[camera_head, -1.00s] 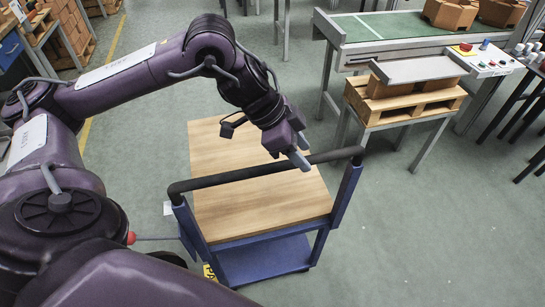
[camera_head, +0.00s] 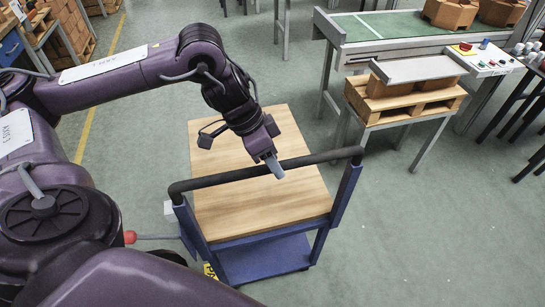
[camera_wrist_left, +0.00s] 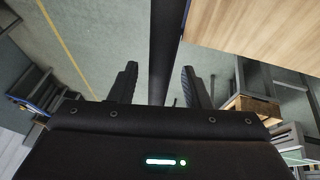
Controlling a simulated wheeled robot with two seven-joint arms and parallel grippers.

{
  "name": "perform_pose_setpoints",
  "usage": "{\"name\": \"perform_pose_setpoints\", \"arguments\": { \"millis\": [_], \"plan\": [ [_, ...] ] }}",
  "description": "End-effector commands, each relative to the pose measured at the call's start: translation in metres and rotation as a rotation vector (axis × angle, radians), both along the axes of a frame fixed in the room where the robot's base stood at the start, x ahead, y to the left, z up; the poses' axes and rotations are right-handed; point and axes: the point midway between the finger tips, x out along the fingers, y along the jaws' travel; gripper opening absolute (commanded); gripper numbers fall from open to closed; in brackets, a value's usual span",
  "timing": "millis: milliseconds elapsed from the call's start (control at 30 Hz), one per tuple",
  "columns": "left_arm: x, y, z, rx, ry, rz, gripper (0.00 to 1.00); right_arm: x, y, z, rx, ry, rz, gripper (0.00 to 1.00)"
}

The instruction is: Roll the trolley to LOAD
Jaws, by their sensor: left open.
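The trolley has a wooden top (camera_head: 245,215), a blue frame (camera_head: 265,258) and a black handle bar (camera_head: 215,181) along its near side. My left gripper (camera_head: 275,167) is at the bar, near its middle, with its fingers pointing down. In the left wrist view the open fingers (camera_wrist_left: 157,88) stand on either side of the handle bar (camera_wrist_left: 164,45), which runs between them. Whether they touch it I cannot tell. My right gripper is not in view. No LOAD marking is readable.
A yellow floor sign (camera_head: 210,271), partly hidden, lies by the trolley's near left corner. A stand with pallets (camera_head: 405,100) and a conveyor (camera_head: 385,28) are at the back right. Floor right of the trolley is clear. A yellow line (camera_head: 88,122) runs on the left.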

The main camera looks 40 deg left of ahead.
Motion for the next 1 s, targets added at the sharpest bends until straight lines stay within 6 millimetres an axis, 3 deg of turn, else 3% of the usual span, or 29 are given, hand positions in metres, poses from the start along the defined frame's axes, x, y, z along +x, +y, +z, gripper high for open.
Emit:
{"name": "perform_pose_setpoints", "arguments": {
  "millis": [233,533,833,1000],
  "plan": [
    [0.0,0.0,-0.001,0.0,0.0,0.0,0.41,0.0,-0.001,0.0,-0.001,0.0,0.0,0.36],
    [0.0,0.0,-0.001,0.0,0.0,-0.001,0.01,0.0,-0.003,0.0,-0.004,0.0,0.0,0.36],
    [0.0,0.001,-0.001,0.001,0.001,0.0,0.0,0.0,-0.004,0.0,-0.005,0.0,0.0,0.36],
    [-0.002,0.011,0.0,0.003,0.001,0.003,0.0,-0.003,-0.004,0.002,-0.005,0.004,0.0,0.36]
  ]
}}
